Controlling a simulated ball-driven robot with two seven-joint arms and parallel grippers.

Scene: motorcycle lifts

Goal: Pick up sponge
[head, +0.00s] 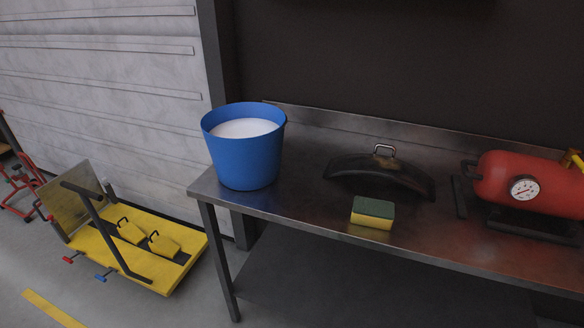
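The sponge (373,213) is a small block with a dark green top and a yellow lower body. It lies flat, green side up, near the front edge of the metal workbench (310,210) in the head view. Nothing touches it from above. Neither of my grippers shows in the head view.
A blue bucket (245,160) with white content stands at the bench's left end. A black curved part with a handle (378,176) lies behind the sponge. A red tank with a gauge (535,182) is at the right. A yellow lift (165,255) stands on the floor left.

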